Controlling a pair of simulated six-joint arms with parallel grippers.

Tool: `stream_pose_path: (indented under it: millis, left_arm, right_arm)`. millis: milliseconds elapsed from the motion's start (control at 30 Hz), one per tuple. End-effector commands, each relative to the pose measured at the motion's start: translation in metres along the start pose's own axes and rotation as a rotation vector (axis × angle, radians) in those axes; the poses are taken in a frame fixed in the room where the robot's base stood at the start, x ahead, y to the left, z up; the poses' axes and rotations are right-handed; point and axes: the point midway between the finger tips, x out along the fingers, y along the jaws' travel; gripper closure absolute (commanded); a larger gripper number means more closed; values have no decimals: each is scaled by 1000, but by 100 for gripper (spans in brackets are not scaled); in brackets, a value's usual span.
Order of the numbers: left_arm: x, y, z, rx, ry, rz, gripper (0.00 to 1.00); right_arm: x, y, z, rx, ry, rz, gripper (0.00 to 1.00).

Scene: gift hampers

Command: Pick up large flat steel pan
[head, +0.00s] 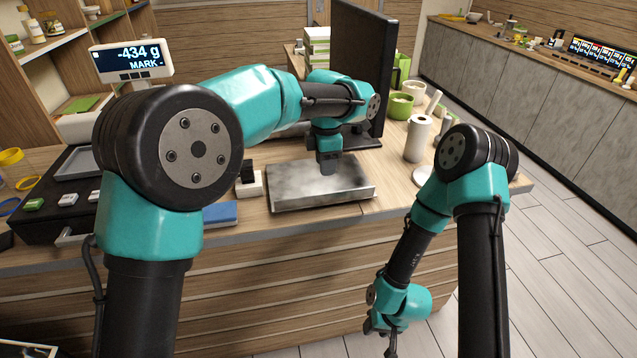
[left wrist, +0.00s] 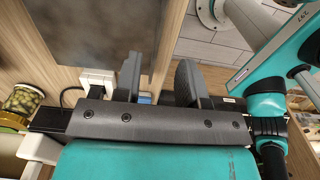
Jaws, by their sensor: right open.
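The large flat steel pan (head: 310,198) lies on the wooden counter, left of the white paper roll. It is a grey, blotchy, shallow rectangle, and its dull surface also fills the upper left of the left wrist view (left wrist: 95,35). My left gripper (head: 327,168) points down over the pan's far right part. In the left wrist view its two fingers (left wrist: 157,75) stand apart, with the pan's edge near the gap; I cannot tell whether they touch it. My right gripper (head: 381,338) hangs low in front of the counter, open and away from the pan.
A dark monitor (head: 352,65) stands behind the pan. The paper roll (head: 418,138) and a green cup (head: 400,106) are to the right. A small white block with a black top (head: 248,182) and a blue flat item (head: 220,214) lie left of the pan. A scale display (head: 131,60) reads -434 g.

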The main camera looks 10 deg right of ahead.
Motion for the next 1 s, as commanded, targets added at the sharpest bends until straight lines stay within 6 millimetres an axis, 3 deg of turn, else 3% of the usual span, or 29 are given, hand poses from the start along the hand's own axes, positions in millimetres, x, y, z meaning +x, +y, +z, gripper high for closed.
stream_pose_path:
  millis: [300, 767, 1000]
  left_arm:
    - [51, 0, 0, 0, 1, -2, 63]
    - [59, 0, 0, 0, -1, 0, 63]
    - [83, -2, 2, 0, 1, -2, 63]
  right_arm:
    - [0, 0, 0, 0, 0, 0, 57]
    - [0, 0, 0, 0, 0, 0, 57]
    - [0, 0, 0, 0, 0, 0, 57]
